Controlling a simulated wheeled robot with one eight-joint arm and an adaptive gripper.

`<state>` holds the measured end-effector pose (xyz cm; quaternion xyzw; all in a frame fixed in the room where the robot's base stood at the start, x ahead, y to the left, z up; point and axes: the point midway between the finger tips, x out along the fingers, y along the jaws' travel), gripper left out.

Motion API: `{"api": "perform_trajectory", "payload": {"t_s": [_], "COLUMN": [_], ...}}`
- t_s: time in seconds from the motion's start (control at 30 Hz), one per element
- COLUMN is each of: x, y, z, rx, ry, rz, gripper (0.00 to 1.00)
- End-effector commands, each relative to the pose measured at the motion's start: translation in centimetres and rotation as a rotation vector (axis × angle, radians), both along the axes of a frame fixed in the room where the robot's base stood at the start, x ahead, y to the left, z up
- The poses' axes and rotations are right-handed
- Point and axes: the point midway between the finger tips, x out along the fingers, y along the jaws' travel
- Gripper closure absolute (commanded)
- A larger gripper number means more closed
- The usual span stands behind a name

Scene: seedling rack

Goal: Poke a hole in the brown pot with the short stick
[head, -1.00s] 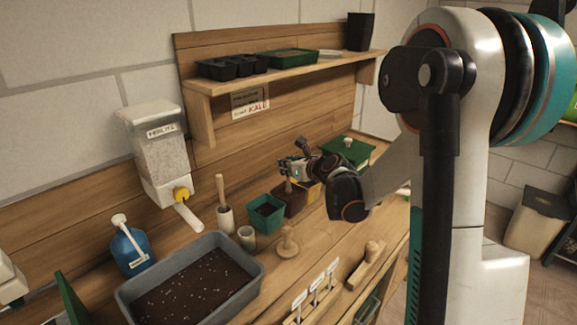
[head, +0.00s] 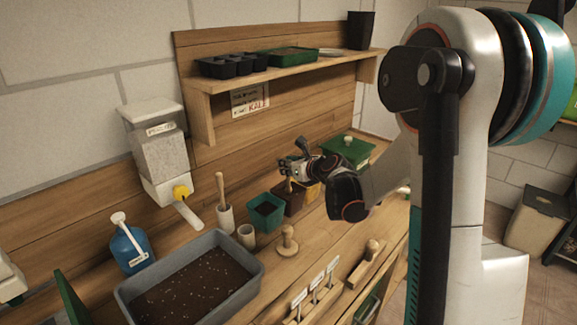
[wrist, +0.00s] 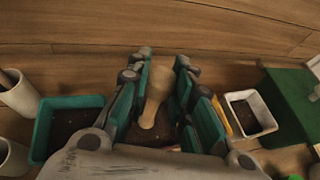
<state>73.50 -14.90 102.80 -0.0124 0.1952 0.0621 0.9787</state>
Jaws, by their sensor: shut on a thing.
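The brown pot (head: 291,203) stands on the bench between a teal pot and a yellow pot. My gripper (head: 290,169) is above it. In the wrist view, my gripper (wrist: 160,98) is shut on the short stick (wrist: 150,100), a pale wooden piece with a rounded end, held between the teal finger pads. The stick's lower part (head: 289,186) shows just under the fingers in the head view, pointing down at the pot. My fingers hide most of the pot in the wrist view. I cannot tell whether the tip touches the soil.
Close by are the teal pot (head: 265,212), the yellow pot (head: 312,196) and a green box (head: 346,152). A white cup with a long-handled tool (head: 224,218), a wooden stamp (head: 288,242) and a grey soil tray (head: 252,285) stand left and in front. A shelf (head: 290,72) hangs behind.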

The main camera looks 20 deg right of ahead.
Motion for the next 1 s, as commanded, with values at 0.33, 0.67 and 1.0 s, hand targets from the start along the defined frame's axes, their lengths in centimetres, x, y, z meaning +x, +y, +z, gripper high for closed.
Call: {"api": "perform_trajectory", "payload": {"t_s": [0.33,0.67,1.0], "x": [0.0,0.0,0.0], "y": [0.0,0.0,0.0], "z": [-0.3,-0.9,-1.5], "rx": [0.000,0.000,0.000], "ry": [0.000,0.000,0.000], "rz": [0.000,0.000,0.000], "gripper": [0.97,0.97,0.97]}}
